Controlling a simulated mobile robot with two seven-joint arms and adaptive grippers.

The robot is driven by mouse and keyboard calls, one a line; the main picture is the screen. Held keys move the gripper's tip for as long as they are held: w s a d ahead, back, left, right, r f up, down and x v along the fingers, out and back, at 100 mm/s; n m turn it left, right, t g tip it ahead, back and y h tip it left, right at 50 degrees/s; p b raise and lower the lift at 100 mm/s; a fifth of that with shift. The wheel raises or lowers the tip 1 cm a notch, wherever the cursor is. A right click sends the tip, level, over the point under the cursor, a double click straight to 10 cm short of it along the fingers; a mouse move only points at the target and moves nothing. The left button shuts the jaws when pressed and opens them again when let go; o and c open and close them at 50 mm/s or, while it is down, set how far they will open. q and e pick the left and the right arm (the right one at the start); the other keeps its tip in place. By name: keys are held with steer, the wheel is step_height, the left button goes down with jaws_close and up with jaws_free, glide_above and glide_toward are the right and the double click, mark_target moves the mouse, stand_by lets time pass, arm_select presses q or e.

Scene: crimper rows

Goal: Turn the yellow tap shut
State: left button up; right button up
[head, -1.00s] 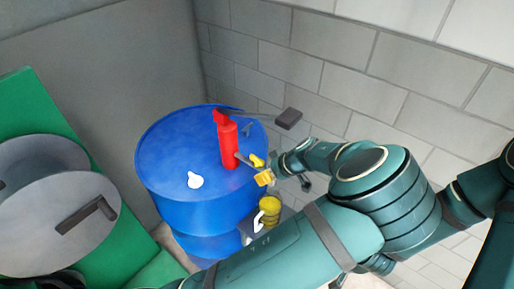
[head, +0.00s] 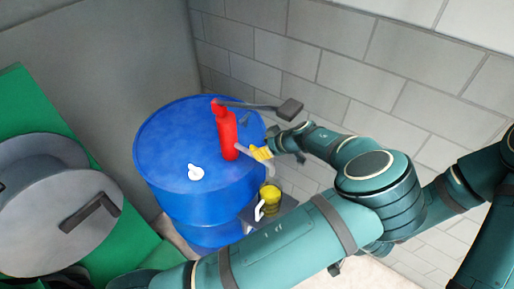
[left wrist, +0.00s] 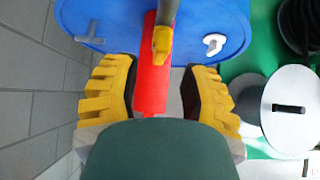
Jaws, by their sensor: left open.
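The yellow tap (left wrist: 162,45) shows in the left wrist view at the end of a grey spout (left wrist: 167,12), in front of the red pump (left wrist: 152,82). My left gripper (left wrist: 161,72) is open, with one yellow-padded finger on each side of the picture and the tap near the middle, around fingertip level. I see no finger touching the tap. In the head view my left gripper (head: 265,153) is at the end of the pump's spout. There the yellow of tap and fingers runs together, so I cannot separate them. My right gripper is not in view.
The red pump stands on a blue drum (head: 175,140) with a white cap (head: 196,172). The pump's dark handle (head: 289,109) sticks out above my left gripper. A yellow jug (head: 269,201) stands below on a grey stand. A grey reel (head: 75,235) is at left; a block wall is behind.

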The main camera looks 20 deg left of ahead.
arm_select(q)
steer(key=shift+x, duration=2.05)
steer(key=shift+o, duration=0.2)
jaws_close()
